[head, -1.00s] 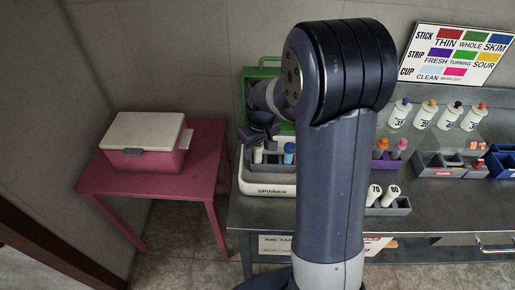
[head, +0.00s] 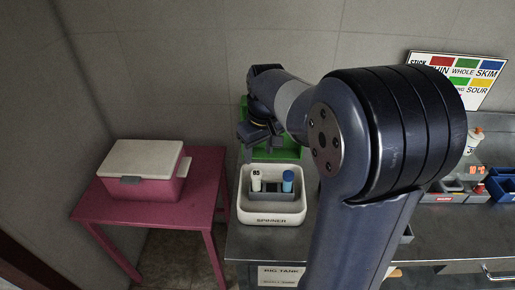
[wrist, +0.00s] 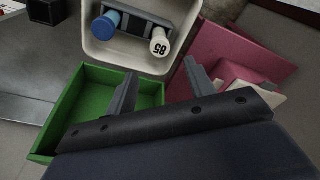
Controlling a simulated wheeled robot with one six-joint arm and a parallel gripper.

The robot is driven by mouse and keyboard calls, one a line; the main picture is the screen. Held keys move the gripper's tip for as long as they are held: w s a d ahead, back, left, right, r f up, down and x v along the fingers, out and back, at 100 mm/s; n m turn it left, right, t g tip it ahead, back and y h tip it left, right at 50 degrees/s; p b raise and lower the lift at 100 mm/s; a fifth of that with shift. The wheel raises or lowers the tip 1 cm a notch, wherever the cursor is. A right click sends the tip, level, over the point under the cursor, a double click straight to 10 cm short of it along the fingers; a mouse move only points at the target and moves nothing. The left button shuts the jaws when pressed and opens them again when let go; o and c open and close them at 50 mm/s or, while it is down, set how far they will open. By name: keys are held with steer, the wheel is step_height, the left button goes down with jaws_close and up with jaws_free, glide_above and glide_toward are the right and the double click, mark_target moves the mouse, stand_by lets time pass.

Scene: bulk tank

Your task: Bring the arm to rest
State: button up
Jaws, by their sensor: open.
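My gripper (head: 260,140) is up over the green tray (head: 283,151) at the back left of the steel bench in the head view. In the wrist view my gripper (wrist: 160,88) has its two fingers spread apart with nothing between them. The wrist view shows the green tray (wrist: 48,140) below and to the left of the fingers. My arm hides much of the bench middle.
A pink table (head: 107,213) with a pink, white-lidded box (head: 144,172) stands left of the bench (head: 440,246). Grey and blue bins (head: 502,187) sit at the right, below a colour-chart sign (head: 464,74). The wall is close behind.

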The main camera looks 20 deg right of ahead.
mark_target(256, 172)
steer(key=shift+f, duration=0.15)
steer(key=f, duration=0.3)
steer(key=w+f, duration=0.1)
steer(key=f, duration=0.7)
steer(key=shift+w+a+f+p, duration=0.25)
steer(key=shift+p, duration=0.15)
steer(key=shift+r+b, duration=0.3)
steer(key=shift+r, duration=1.25)
